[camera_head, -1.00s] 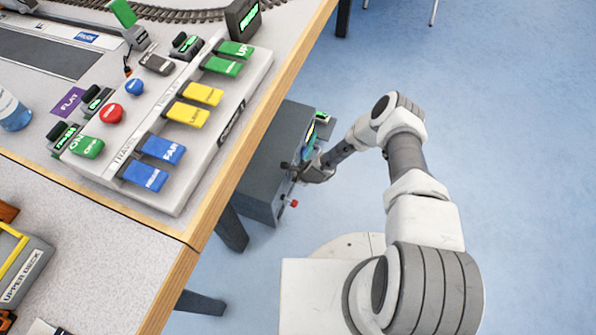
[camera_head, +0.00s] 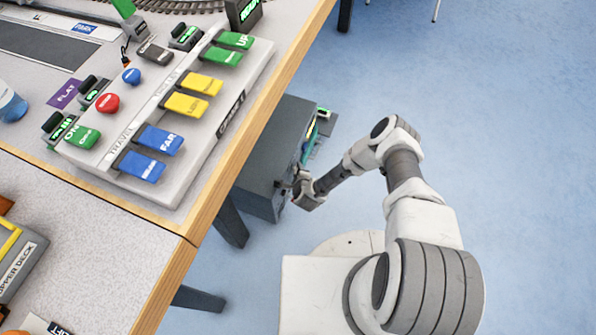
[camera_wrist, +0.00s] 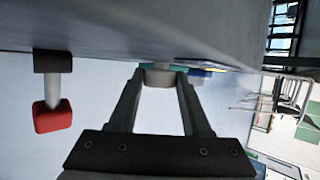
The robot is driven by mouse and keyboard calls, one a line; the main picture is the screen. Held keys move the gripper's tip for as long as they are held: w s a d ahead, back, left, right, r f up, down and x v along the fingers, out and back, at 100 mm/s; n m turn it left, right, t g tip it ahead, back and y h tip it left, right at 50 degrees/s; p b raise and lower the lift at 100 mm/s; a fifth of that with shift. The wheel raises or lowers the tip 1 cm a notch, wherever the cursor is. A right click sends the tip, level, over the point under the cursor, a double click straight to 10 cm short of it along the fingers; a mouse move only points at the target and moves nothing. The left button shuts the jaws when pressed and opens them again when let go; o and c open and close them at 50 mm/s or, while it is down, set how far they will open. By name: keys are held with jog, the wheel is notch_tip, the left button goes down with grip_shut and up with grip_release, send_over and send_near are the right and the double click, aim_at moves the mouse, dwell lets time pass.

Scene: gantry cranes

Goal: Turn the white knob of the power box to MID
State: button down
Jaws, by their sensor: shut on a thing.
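The power box (camera_head: 268,165) is a dark grey cabinet under the table edge in the head view. Its front faces right, towards my arm. My gripper (camera_head: 288,187) is at the lower part of that front. In the wrist view the two fingers of my gripper (camera_wrist: 160,85) reach to the box face and are shut on a pale round knob (camera_wrist: 158,76), which looks like the white knob. Its marks, and so its setting, cannot be read. A red-tipped lever (camera_wrist: 52,115) sticks out of the box to the left in the wrist view.
The table (camera_head: 120,250) overhangs the power box. On it stands a control panel (camera_head: 195,125) with coloured switches. A dark table leg (camera_head: 229,222) is close to the box. The blue floor (camera_head: 500,150) to the right is clear.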

jog(key=shift+c, duration=1.8)
grip_release()
jog(key=shift+r, duration=0.1)
